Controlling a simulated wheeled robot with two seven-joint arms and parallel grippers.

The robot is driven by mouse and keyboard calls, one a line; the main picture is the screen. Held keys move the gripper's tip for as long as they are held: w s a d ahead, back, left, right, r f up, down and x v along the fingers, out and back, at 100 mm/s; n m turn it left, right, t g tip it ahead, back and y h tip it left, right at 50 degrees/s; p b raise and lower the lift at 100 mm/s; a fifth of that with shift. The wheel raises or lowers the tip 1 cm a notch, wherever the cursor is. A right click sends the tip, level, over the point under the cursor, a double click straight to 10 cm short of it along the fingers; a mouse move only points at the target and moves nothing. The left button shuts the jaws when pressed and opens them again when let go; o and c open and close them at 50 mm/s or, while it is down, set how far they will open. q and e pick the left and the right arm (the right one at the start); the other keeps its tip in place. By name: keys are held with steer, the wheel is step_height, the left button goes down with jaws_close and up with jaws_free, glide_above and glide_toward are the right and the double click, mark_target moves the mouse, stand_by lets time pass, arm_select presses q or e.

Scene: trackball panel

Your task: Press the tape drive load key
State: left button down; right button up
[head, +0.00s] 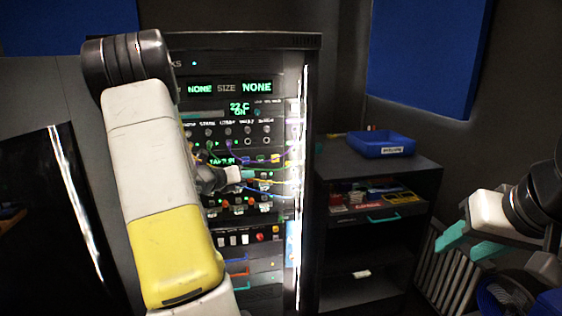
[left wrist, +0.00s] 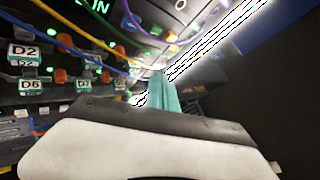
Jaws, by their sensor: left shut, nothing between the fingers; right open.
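A tall dark equipment rack (head: 312,120) stands in the middle of the head view. A green-lit display (head: 222,161) on it may belong to the tape drive, but its text is too small to read surely. I cannot pick out the load key. My left gripper (head: 247,174) is shut and empty in front of the rack, among the coloured cables. In the left wrist view its teal fingers (left wrist: 164,93) are together, near the rack's bright right edge. Contact with the panel cannot be told. My right gripper (head: 469,244) is open and empty at the right, away from the rack.
Yellow, purple and blue cables (head: 262,214) hang across the rack front. Red-orange parts and labels such as D6 (left wrist: 31,86) show in the left wrist view. A dark shelf (head: 340,168) with a blue bin (head: 381,151) stands right of the rack.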

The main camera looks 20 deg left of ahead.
mark_target(244, 163)
arm_select(q)
steer(key=shift+w+a+f, duration=0.1)
stand_by(0.3)
steer(key=shift+w+a, duration=0.75)
steer(key=shift+w, duration=0.5)
steer(key=shift+w+a, duration=0.8)
steer(key=shift+w, duration=0.45)
steer(key=shift+w+a, duration=0.75)
steer(key=shift+w, duration=0.5)
steer(key=shift+w, duration=0.15)
steer(key=shift+w+a, duration=0.2)
steer(key=shift+w+a, duration=0.25)
steer(key=shift+w, duration=0.15)
steer(key=shift+s, duration=0.1)
steer(key=shift+s+d, duration=0.45)
steer(key=shift+s, duration=0.2)
